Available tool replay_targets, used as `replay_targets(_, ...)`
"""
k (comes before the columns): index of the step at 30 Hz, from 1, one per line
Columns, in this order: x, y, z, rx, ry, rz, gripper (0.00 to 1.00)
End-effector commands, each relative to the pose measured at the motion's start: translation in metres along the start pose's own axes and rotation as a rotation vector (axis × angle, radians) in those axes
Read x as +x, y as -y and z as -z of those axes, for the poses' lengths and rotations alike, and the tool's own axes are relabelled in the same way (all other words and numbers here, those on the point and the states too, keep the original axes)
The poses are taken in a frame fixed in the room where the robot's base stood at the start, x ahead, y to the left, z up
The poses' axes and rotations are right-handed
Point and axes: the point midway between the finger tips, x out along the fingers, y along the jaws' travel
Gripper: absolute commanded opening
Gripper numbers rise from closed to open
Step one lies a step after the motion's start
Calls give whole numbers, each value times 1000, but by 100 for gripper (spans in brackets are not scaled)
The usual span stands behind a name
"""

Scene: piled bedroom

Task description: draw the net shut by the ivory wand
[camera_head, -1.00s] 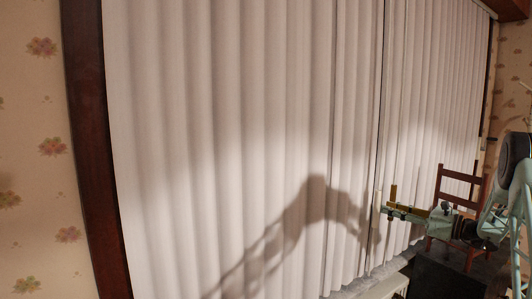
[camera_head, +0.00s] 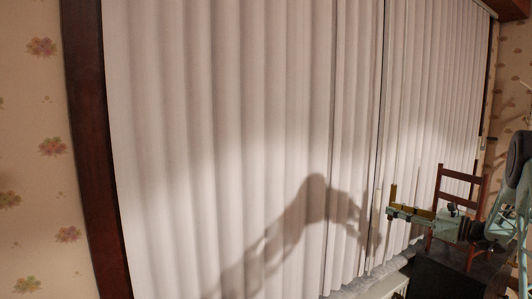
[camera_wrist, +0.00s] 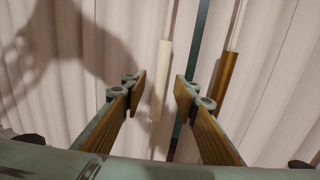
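The ivory wand (camera_wrist: 161,80) hangs from a thin cord in the wrist view, in the gap between my fingertips as seen there. My gripper (camera_wrist: 160,90) is open, and its brown finger pads stand apart on either side of the wand without visible contact. In the head view my gripper (camera_head: 391,213) is at the right, in front of the curtains. The white net (camera_head: 240,120) hangs in long folds across the window. A narrow dark gap (camera_head: 380,95) shows between two panels. I cannot tell how far the wand is from my fingers in depth.
A brown wand (camera_wrist: 229,78) hangs to the right of my right finger, close to it. A dark green strip (camera_wrist: 199,40) stands between the two wands. A wooden chair (camera_head: 461,190) is behind my arm, and a white ledge (camera_head: 385,287) lies below the curtains.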

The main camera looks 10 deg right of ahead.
Motion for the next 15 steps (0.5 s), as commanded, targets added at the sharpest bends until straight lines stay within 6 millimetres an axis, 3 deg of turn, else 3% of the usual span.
replay_targets(15,-25,-5,0,0,0,-1,27)
